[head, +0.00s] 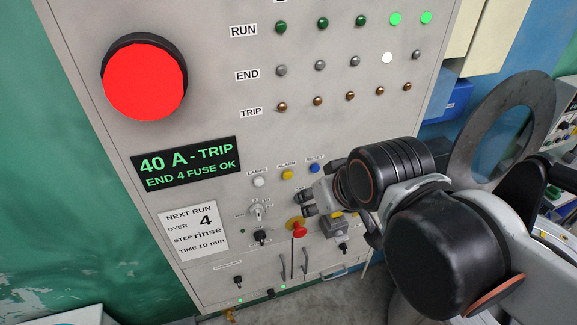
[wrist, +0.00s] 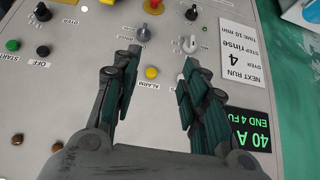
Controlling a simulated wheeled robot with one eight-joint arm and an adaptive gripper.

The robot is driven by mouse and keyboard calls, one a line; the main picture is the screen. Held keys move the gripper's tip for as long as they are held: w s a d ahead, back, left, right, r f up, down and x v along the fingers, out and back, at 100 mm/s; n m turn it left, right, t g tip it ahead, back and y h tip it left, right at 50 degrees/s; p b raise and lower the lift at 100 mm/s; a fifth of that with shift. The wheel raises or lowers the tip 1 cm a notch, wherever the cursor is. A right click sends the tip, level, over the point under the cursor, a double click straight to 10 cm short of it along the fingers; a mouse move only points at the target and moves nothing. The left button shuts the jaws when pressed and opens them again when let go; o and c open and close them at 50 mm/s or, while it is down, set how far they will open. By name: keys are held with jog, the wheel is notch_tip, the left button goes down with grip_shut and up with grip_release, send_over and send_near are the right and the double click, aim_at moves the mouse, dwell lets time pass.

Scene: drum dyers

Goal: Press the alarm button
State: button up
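The alarm button (head: 287,174) is a small yellow button under an ALARM label on the grey control panel (head: 215,60). In the wrist view the yellow button (wrist: 151,73) shows between my two fingers, nearer the left one, with nothing covering it. My gripper (wrist: 162,62) is open and empty, its fingers spread over the panel face. In the head view my gripper (head: 303,203) is at the panel's right side, below and right of the yellow button. The gap between fingertips and panel cannot be judged exactly.
A white button (head: 259,182) and a blue button (head: 314,168) flank the yellow one. Below are a dial (head: 258,212), a red mushroom knob (head: 299,230) and black switches. A large red light (head: 145,80) and a TRIP display (head: 187,163) are at left.

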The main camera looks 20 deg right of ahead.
jog(key=shift+c, duration=0.6)
grip_shut()
dwell(0.7)
